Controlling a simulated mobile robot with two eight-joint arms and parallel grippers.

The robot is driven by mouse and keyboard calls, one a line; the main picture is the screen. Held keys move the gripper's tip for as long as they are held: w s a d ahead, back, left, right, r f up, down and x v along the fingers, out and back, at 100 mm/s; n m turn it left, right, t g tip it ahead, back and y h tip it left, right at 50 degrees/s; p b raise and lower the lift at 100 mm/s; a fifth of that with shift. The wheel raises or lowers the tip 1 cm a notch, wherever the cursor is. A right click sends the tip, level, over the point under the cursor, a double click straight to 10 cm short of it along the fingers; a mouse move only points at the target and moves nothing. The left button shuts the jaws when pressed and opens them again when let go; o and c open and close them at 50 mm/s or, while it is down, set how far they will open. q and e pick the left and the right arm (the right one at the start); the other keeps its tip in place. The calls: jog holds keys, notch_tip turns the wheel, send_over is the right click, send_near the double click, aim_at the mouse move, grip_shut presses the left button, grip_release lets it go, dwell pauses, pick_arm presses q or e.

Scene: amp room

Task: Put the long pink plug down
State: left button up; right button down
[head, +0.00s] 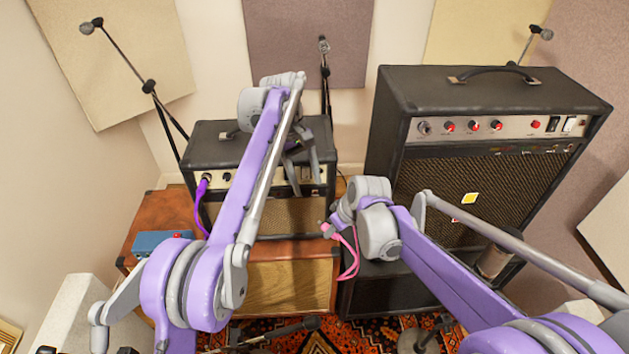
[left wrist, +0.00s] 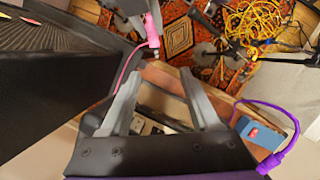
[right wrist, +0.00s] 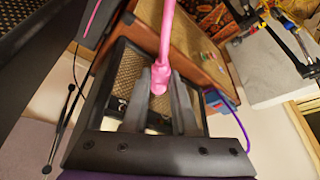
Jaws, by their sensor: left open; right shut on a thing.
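The long pink plug (left wrist: 152,30) is in my right gripper (right wrist: 168,76), whose fingers are closed around it. In the right wrist view the plug (right wrist: 166,40) runs up from between the fingertips. In the head view pink (head: 328,231) shows beside the right gripper, above the brown cabinet's right end, with a pink cable (head: 355,262) hanging below. My left gripper (head: 302,168) is open and empty in front of the small amp (head: 215,150). Its spread fingers (left wrist: 160,80) also show in the left wrist view. The right fingertips are mostly hidden in the head view.
A purple cable (head: 199,209) is plugged into the small amp. A blue pedal (head: 150,244) sits on the brown cabinet (head: 280,285). A large amp (head: 400,100) stands at right. Microphone stands (head: 148,87) rise behind. Yellow cable (left wrist: 253,22) lies on the patterned rug (left wrist: 180,36).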

aim_at(326, 223)
pick_arm(q)
jog(key=shift+n+g, duration=0.3)
jog(key=shift+g, duration=0.2)
jog(key=x, duration=0.4)
jog(key=w+d+x, duration=0.1)
jog(key=x, duration=0.8)
jog(key=shift+w+d+f, duration=0.15)
jog(key=shift+d+f, duration=0.25)
jog(key=shift+d, duration=0.1)
grip_shut()
pick_arm(e)
jog(key=shift+s+a, duration=0.1)
jog(key=c, duration=0.7)
grip_release()
jog(key=shift+o, duration=0.4)
jog(key=shift+r, duration=0.1)
